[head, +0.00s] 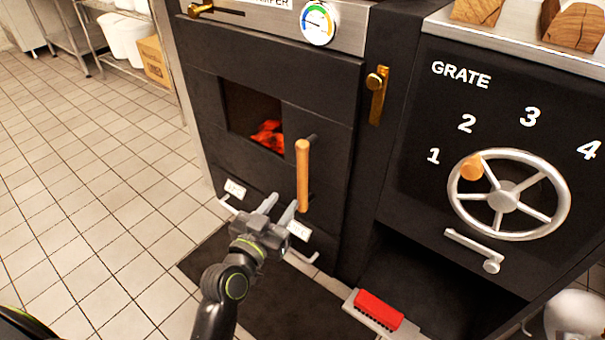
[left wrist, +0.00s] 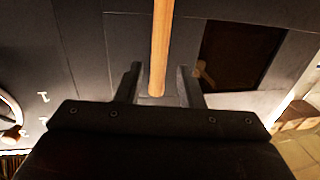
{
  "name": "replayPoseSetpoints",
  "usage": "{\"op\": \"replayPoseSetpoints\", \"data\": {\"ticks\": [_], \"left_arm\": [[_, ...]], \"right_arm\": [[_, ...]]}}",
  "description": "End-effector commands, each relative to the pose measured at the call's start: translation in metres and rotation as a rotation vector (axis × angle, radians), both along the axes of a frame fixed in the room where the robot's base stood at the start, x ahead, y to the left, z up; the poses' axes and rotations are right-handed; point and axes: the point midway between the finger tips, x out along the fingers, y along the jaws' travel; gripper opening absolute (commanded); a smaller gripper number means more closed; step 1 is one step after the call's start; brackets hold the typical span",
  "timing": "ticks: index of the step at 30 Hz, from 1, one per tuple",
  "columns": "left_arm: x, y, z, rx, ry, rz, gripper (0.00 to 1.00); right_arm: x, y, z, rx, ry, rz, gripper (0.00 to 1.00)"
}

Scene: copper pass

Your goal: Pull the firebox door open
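The firebox door (head: 325,125) is a black panel with a small window showing glowing orange coals (head: 268,136). It looks shut in its frame. An upright wooden handle (head: 303,172) stands out from its right part; the handle also shows in the left wrist view (left wrist: 161,45). My left gripper (head: 279,206) is open and empty, just left of the handle's lower end in the head view. In the left wrist view the handle's lower end appears between the two spread fingers (left wrist: 159,72); I cannot tell whether they touch it. My right gripper is not in view.
A brass latch (head: 377,95) sits right of the door. A grate handwheel (head: 509,196) and lever (head: 472,250) are further right. A red brush (head: 379,310) lies low in front. A dark mat (head: 285,295) covers the floor; the tiled floor at left is clear.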

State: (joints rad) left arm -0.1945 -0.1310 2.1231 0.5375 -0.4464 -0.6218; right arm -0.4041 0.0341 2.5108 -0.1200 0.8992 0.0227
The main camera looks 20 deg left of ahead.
Motion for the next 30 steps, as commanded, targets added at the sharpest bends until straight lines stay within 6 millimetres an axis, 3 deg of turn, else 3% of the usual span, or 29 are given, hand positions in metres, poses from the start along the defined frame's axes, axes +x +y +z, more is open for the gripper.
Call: {"op": "replayPoseSetpoints", "data": {"ticks": [15,21,30], "left_arm": [[0.089,-0.013,-0.001,0.001,0.000,-0.001,0.34],[0.104,-0.016,-0.001,0.000,0.000,0.000,0.34],[0.107,-0.016,-0.001,0.000,0.001,0.001,0.34]], "right_arm": [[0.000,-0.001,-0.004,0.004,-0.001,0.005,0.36],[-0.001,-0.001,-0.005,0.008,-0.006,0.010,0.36],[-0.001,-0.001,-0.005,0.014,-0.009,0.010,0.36]]}}
